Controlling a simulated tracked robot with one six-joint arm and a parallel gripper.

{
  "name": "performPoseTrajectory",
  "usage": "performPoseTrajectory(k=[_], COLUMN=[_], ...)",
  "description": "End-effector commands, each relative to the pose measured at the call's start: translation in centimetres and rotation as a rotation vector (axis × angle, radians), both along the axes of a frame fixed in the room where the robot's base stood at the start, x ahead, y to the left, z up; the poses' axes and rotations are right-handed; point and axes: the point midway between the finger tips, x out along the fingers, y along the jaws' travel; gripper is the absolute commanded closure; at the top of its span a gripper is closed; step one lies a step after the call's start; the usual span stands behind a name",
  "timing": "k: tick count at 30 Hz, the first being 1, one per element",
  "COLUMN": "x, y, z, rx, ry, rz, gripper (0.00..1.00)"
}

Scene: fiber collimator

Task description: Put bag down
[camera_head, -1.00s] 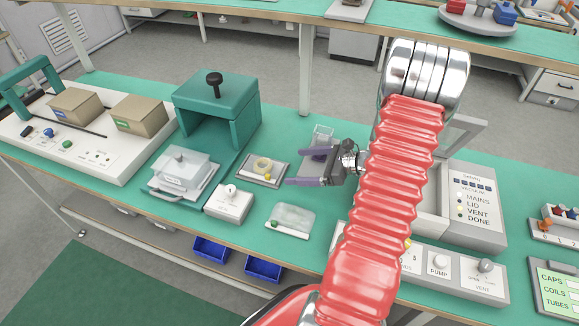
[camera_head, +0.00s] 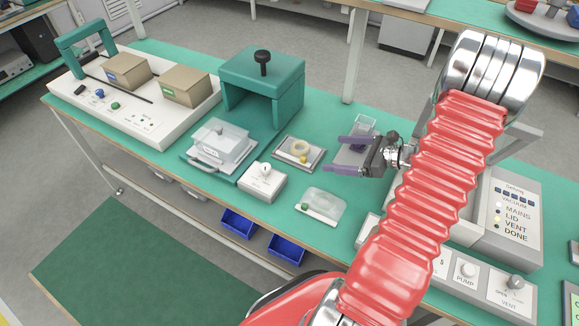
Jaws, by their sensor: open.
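A clear, flat bag (camera_head: 327,201) with a white strip and a small green piece at its left end lies on the green bench top, apart from my gripper. My gripper (camera_head: 337,154) is open, with purple fingers pointing left. Nothing shows between the fingers. It is beyond the bag and slightly to its right in the picture. Its exact height above the bench is hard to tell.
A tray with a yellow ring (camera_head: 299,149), a white knob box (camera_head: 262,181) and a teal press (camera_head: 262,90) stand left of my gripper. A clear container (camera_head: 363,124) is just behind it. A vacuum sealer (camera_head: 507,212) stands right of my red arm.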

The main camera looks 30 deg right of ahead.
Motion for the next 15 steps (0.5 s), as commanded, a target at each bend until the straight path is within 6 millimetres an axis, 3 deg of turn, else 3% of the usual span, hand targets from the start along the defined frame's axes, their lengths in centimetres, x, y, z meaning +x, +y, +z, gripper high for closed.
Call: performPoseTrajectory(k=[5, 15], x=[0.8, 0.7], y=[3.1, 12.4], z=[2.1, 7.1], rx=[-0.088, -0.377], ry=[0.0, -0.02], rz=[0.122, 0.499], gripper=[0.08, 0.08])
